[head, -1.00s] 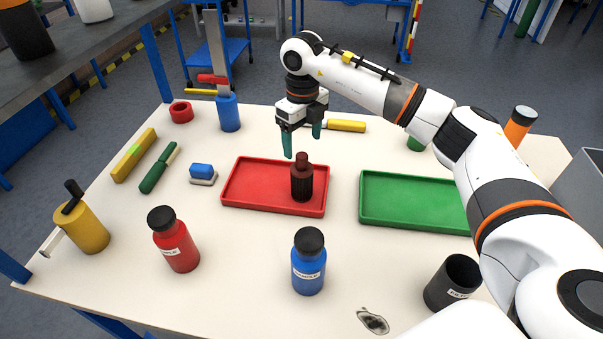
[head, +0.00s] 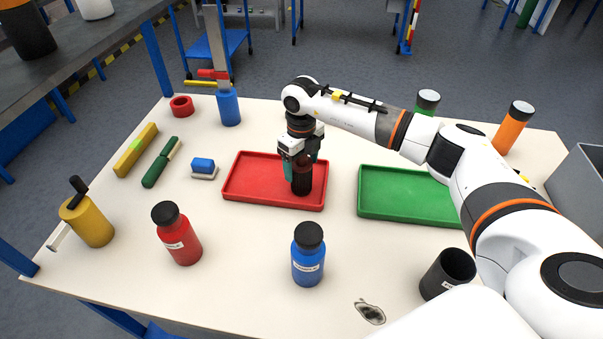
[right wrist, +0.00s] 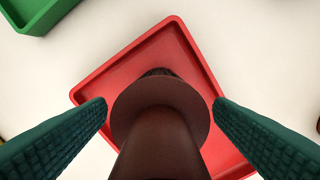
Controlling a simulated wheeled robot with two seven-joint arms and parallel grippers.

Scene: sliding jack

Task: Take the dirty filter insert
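The dark filter insert (head: 302,182) stands upright in the red tray (head: 245,197), toward its right side. In the right wrist view the insert (right wrist: 160,125) shows a brown top and a wide collar, with a dark ribbed body below. My right gripper (head: 301,170) is over the insert, with its green fingers on either side of the top. In the right wrist view the right gripper (right wrist: 160,108) is open, and gaps show between both fingers and the insert. My left gripper is not in view.
A green tray (head: 395,213) lies to the right. A red bottle (head: 180,240), a blue bottle (head: 308,262) and a black cup (head: 445,275) stand toward the front. A dark stain (head: 370,312) marks the front edge area. A grey bin (head: 580,185) is at the right.

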